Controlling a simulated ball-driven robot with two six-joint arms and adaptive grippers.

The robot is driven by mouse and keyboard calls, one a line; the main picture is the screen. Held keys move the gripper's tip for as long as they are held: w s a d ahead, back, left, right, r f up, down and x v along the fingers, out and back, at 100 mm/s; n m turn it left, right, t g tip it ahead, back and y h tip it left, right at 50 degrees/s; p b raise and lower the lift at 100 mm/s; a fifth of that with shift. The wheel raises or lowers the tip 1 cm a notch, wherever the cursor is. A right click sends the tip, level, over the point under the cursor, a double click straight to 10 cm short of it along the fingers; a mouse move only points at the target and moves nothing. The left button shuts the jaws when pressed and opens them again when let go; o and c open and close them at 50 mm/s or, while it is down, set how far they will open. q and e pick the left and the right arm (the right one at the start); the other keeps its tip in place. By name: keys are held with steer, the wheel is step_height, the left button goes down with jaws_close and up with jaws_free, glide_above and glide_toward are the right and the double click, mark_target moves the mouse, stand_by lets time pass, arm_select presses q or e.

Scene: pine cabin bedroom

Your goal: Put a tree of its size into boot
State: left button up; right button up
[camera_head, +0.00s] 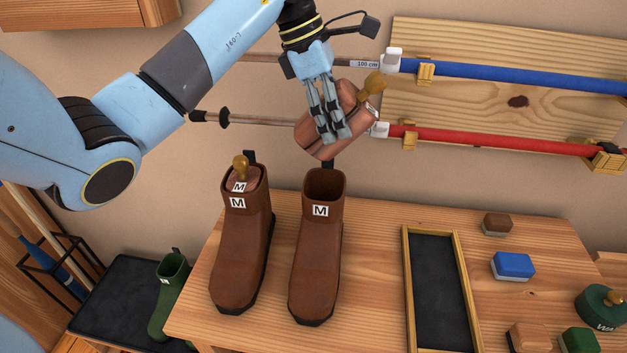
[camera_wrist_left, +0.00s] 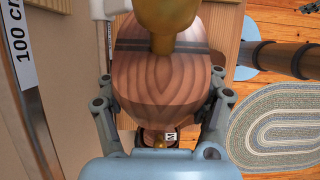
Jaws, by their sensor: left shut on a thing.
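My left gripper (camera_head: 334,138) is shut on a wooden boot tree (camera_head: 360,115) and holds it tilted in the air above and behind the boots. The tree's brass-coloured knob (camera_head: 375,83) points up right; the wrist view shows the tree (camera_wrist_left: 165,85) between the fingers, with dark bands. Its size mark cannot be read. The right brown boot (camera_head: 318,255), marked M, stands upright on the bench with an open, empty-looking shaft. The left brown boot (camera_head: 240,260), also marked M, holds a tree (camera_head: 240,168) marked M. My right gripper is not in view.
A dark-lined wooden tray (camera_head: 406,285) lies right of the boots. Brushes and a green tin (camera_head: 600,308) are further right. Blue (camera_head: 500,77) and red (camera_head: 480,140) poles hang on the wall behind. A green boot (camera_head: 168,300) stands lower left.

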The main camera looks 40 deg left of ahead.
arm_select(q)
step_height(320, 180, down, 10)
steer(key=p, duration=0.2)
steer(key=shift+r, duration=0.2)
steer(key=shift+f, duration=0.1)
steer(key=shift+f, duration=0.15)
steer(key=o, duration=1.5)
